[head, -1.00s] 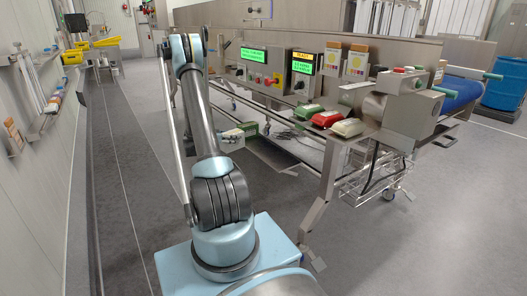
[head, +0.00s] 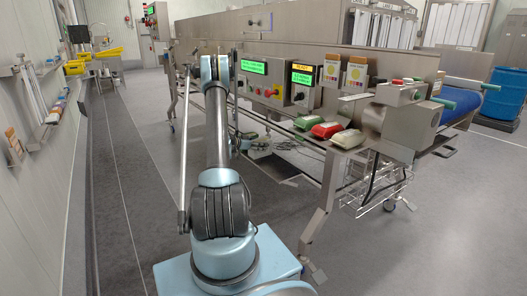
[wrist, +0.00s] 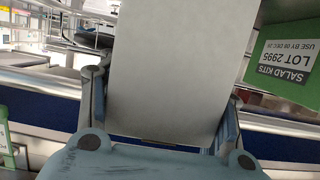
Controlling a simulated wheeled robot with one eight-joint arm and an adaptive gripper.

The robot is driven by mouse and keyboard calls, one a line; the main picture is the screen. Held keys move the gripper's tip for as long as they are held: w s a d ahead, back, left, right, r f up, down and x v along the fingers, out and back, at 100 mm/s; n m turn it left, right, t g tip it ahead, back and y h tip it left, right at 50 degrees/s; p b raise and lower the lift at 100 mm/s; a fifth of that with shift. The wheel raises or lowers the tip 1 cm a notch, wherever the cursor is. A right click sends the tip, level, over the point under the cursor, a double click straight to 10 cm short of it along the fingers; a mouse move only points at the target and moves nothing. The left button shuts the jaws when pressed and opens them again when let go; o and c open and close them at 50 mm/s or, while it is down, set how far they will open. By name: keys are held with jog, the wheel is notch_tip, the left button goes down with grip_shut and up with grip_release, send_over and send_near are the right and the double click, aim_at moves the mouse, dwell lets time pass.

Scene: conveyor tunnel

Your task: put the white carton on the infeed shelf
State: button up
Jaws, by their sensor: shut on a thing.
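In the wrist view my gripper (wrist: 163,112) is shut on a pale, whitish box-shaped carton (wrist: 178,60). The carton's plain broad face fills the middle between the two fingers, and its upper end runs out of the picture. In the head view my gripper and the held carton are hidden behind my arm. I cannot tell for sure which surface is the infeed shelf. In the head view a ledge on the machine's near side carries a green pack (head: 307,122), a red pack (head: 326,130) and a white pack (head: 348,139).
A green carton (wrist: 283,62) labelled "Salad kits, lot 2995" is close right of the held carton. A dark blue band (wrist: 45,105) crosses behind. The machine's control panels (head: 256,80), wire basket (head: 378,195) and blue belt (head: 462,105) stand right. The grey floor at front right is clear.

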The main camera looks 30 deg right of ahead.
jog(key=shift+d, duration=1.2)
jog(key=shift+w+d+f, duration=0.1)
jog(key=shift+d+f, duration=0.15)
jog(key=shift+f, duration=0.35)
jog(key=shift+w+d+f, duration=0.1)
jog(key=shift+d+f, duration=0.1)
jog(key=shift+f, duration=0.95)
jog(key=o, duration=1.7)
jog(key=shift+s, duration=0.1)
jog(key=shift+c, duration=0.2)
